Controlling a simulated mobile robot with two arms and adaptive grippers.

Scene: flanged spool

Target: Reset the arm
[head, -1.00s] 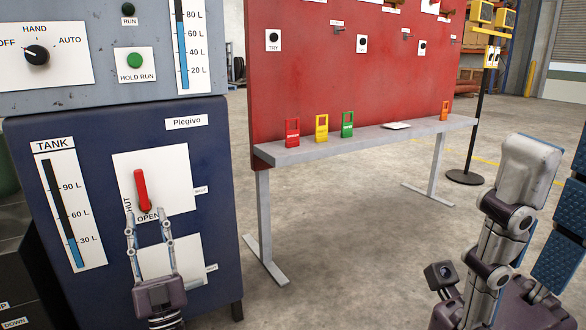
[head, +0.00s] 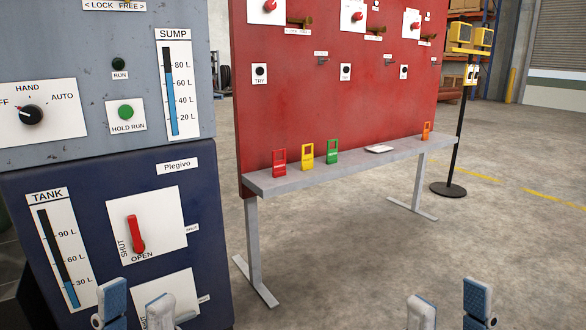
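The left arm's links (head: 158,310) are at lower left, in front of the blue cabinet. The right arm's links (head: 422,312) are at lower right over the floor. Nothing touches the lever.
A red board (head: 300,115) stands behind a grey bench (head: 258,184) holding red, yellow, green and orange tags. A post stands on a round black base (head: 448,189). Open floor lies at right.

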